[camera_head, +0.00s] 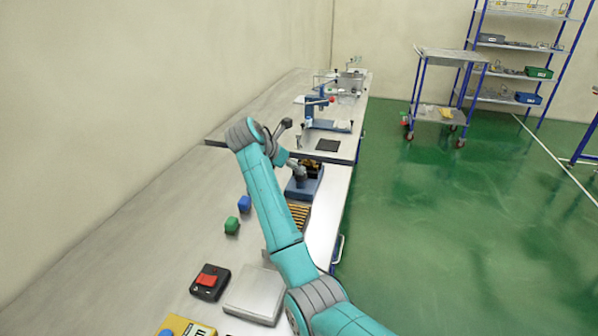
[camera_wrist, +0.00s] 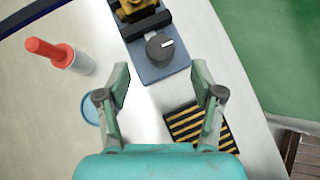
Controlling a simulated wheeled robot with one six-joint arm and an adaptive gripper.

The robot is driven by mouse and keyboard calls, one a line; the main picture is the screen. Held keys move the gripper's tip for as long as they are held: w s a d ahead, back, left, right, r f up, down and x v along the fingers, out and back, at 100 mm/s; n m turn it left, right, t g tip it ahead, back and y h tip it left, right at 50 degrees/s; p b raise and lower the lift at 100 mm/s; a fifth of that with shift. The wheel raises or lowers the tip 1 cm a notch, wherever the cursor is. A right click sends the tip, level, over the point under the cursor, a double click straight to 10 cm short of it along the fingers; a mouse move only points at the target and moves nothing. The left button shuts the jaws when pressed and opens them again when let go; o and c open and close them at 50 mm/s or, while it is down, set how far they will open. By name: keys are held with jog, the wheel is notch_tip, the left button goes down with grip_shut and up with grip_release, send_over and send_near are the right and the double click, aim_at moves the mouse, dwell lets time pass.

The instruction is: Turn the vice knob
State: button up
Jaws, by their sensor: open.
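The vice knob (camera_wrist: 160,47) is a dark grey round knob with a pale pointer mark, on a blue-grey base (camera_wrist: 150,69) with yellow and black parts above it in the wrist view. The base (camera_head: 304,187) also shows in the head view, partly behind my arm; I cannot make out the knob there. My gripper (camera_wrist: 159,86) is open and empty. Its two fingers are spread to the left and right, below the knob in the wrist view, with the knob lined up between them and apart from both.
A black-and-yellow striped block (camera_wrist: 196,126) lies near the right finger. A red-tipped pale cylinder (camera_wrist: 84,64) is at left. A blue block (camera_head: 244,204), green block (camera_head: 232,226) and red-buttoned box (camera_head: 210,282) stand left of my arm.

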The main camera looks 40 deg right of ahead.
aim_at(301, 176)
jog(key=x, duration=0.7)
jog(key=shift+d+f, duration=0.2)
jog(key=c, duration=1.1)
jog(key=shift+c, duration=0.3)
jog(key=shift+w+m+g, duration=0.1)
jog(key=shift+m+g, duration=0.2)
jog(key=m+g, duration=0.2)
jog(key=shift+m, duration=0.4)
jog(key=shift+m+g, duration=1.3)
jog(key=shift+m, duration=0.3)
jog(key=shift+m+g, duration=0.4)
jog(key=shift+m, duration=0.2)
